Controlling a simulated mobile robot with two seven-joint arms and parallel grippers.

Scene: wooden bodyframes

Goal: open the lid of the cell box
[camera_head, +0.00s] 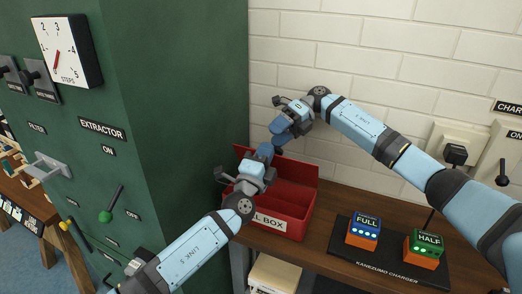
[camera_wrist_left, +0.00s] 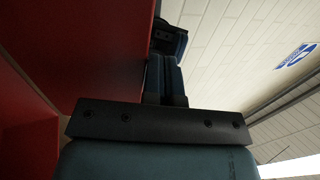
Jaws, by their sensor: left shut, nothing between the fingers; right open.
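The red cell box (camera_head: 296,228) sits on the wooden counter, its white label partly hidden by my left arm. Its lid (camera_head: 300,169) stands raised at the back, and the inside shows with no cells visible in the part I see. My left gripper (camera_head: 265,151) is shut and empty at the lid's upper left. In the left wrist view its closed fingers (camera_wrist_left: 165,78) are right beside a red panel (camera_wrist_left: 100,50); I cannot tell if they touch. My right gripper (camera_head: 277,142) is open, just behind and above the lid, close to my left fingertips.
A charger (camera_head: 390,265) with cells marked FULL (camera_head: 363,232) and HALF (camera_head: 424,248) stands right of the box. The green extractor cabinet (camera_head: 180,110) is close on the left. A white tiled wall (camera_head: 400,50) closes off the back.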

